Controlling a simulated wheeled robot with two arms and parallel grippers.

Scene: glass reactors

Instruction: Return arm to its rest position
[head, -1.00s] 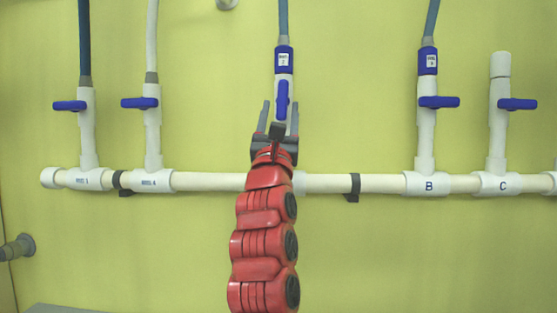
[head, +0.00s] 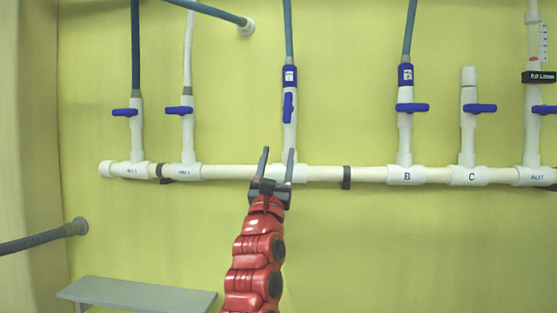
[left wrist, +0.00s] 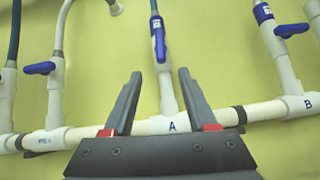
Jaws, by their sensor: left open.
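My left gripper (head: 277,168) is open and empty in the head view, on the end of my red arm, in front of the white horizontal pipe (head: 325,174). Its fingers point up, below the middle valve's blue handle (head: 288,108), which stands upright along its pipe. In the left wrist view the open fingers (left wrist: 155,105) frame the fitting marked A (left wrist: 171,126), and the same blue handle (left wrist: 159,45) shows beyond them, apart from the fingers. My right gripper is in neither view.
Other blue valve handles stand crosswise at the left (head: 179,109) and right (head: 412,107). A grey shelf (head: 140,294) is at the lower left, near a dark hose (head: 35,242). The yellow wall is bare at the lower right.

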